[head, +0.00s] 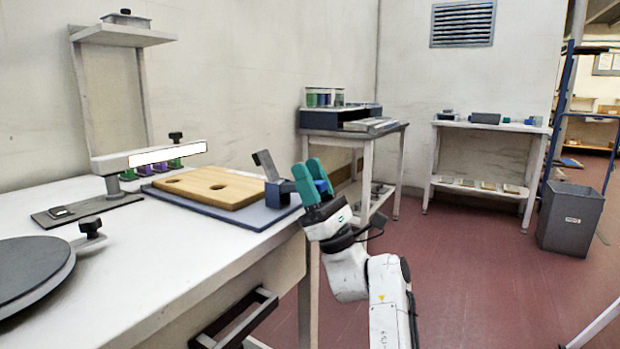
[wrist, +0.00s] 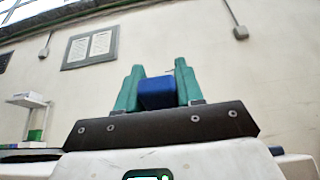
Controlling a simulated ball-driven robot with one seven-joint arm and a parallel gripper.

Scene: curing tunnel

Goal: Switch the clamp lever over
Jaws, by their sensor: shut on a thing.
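The clamp (head: 278,193) is a small blue and dark grey fixture at the right end of a blue-grey base plate (head: 262,217). A grey bar (head: 265,164) stands tilted at its left side. My gripper (head: 309,168) is at the clamp's right side, at the table's edge, its teal fingers pointing up. In the wrist view my gripper (wrist: 158,70) has a blue block (wrist: 157,94) between its two fingers and is shut on it. This block appears to be the clamp lever's handle. The fingers hide part of the clamp in the head view.
A white-fronted lamp bar (head: 165,154) stands behind left, and a dark round turntable (head: 30,270) is at front left. Red floor is free to the right.

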